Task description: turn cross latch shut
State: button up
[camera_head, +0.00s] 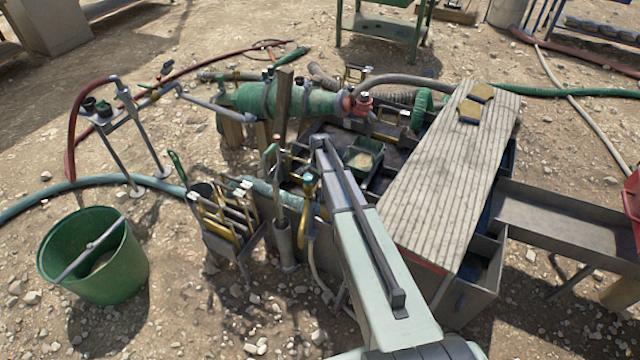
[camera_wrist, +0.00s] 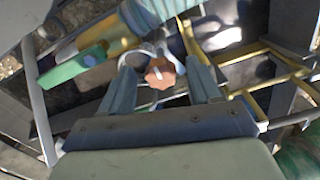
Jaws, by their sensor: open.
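In the wrist view, a small orange-brown knob (camera_wrist: 160,72) with a pale bar across its middle sits between the fingers; it looks like the cross latch, though its arms are hard to make out. A grey ring or collar (camera_wrist: 140,56) lies beside it. My gripper (camera_wrist: 162,78) is open, with one finger on each side of the knob. I cannot tell whether either finger touches it. In the head view my arm reaches up over the tank, and its end (camera_head: 318,146) hides the latch and the fingertips.
A green handle (camera_wrist: 75,67) and yellow rails (camera_wrist: 255,50) crowd the fingers. In the head view, a green cylinder (camera_head: 300,103) lies behind, a tool rack (camera_head: 228,222) stands left, and a ribbed board (camera_head: 452,185) covers the tank's right side. A green bucket (camera_head: 95,262) stands far left.

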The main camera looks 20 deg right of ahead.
jog(key=shift+f, duration=0.15)
jog(key=c, duration=1)
jog(key=shift+c, duration=0.2)
